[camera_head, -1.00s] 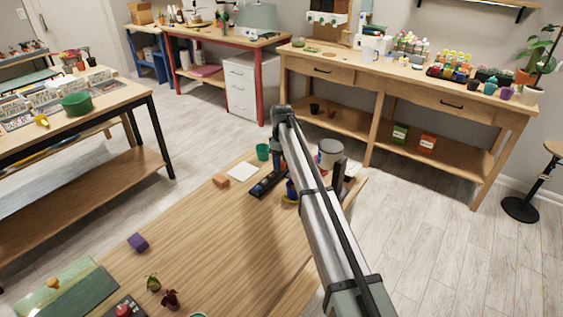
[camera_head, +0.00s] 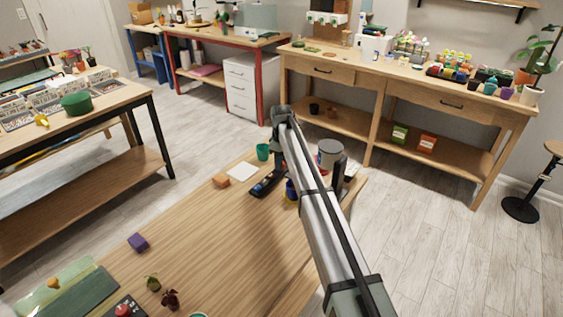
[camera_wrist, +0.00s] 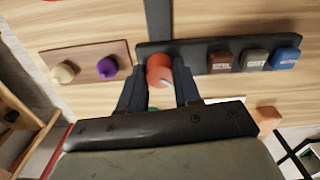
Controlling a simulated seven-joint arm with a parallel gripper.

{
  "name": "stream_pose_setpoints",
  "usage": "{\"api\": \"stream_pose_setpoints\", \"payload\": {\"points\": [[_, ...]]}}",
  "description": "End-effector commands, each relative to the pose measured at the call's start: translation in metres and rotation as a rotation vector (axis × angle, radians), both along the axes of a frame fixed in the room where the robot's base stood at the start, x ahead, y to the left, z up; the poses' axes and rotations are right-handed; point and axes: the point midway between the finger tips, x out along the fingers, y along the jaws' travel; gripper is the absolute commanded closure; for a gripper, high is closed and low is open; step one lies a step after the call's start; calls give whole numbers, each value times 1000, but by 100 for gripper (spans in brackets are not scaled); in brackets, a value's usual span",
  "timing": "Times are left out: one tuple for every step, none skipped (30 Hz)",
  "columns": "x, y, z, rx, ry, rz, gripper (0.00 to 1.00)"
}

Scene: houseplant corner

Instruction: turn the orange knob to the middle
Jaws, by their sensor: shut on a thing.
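The orange knob (camera_wrist: 159,70) sits at the left part of a dark panel (camera_wrist: 196,50) in the wrist view. A small pale mark shows on its lower right edge. My gripper (camera_wrist: 160,88) has one dark finger on each side of the knob and is shut on it. To the right on the panel are a brown button marked SOIL (camera_wrist: 220,62), a grey button marked GRIT (camera_wrist: 255,60) and a blue button (camera_wrist: 286,58). In the head view the panel (camera_head: 267,183) lies near the table's far end, and my arm hides the knob.
A wooden plate (camera_wrist: 87,52) with a cream knob (camera_wrist: 63,73) and a purple knob (camera_wrist: 107,68) lies left of the panel in the wrist view. An orange block (camera_head: 221,181), a white tile (camera_head: 242,172) and a green cup (camera_head: 263,152) stand near the panel.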

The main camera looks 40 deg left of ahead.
Motion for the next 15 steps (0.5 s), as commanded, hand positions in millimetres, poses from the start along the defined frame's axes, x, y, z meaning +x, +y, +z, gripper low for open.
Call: {"api": "stream_pose_setpoints", "payload": {"points": [[0,0,0,0,0,-2,98],[0,0,0,0,0,-4,98],[0,0,0,0,0,-9,98],[0,0,0,0,0,-14,98],[0,0,0,0,0,-21,98],[0,0,0,0,0,-32,98],[0,0,0,0,0,-42,98],[0,0,0,0,0,-54,98],[0,0,0,0,0,-73,98],[0,0,0,0,0,-90,98],[0,0,0,0,0,-107,98],[0,0,0,0,0,-134,98],[0,0,0,0,0,-156,98],[0,0,0,0,0,-178,98],[0,0,0,0,0,-211,98]]}}
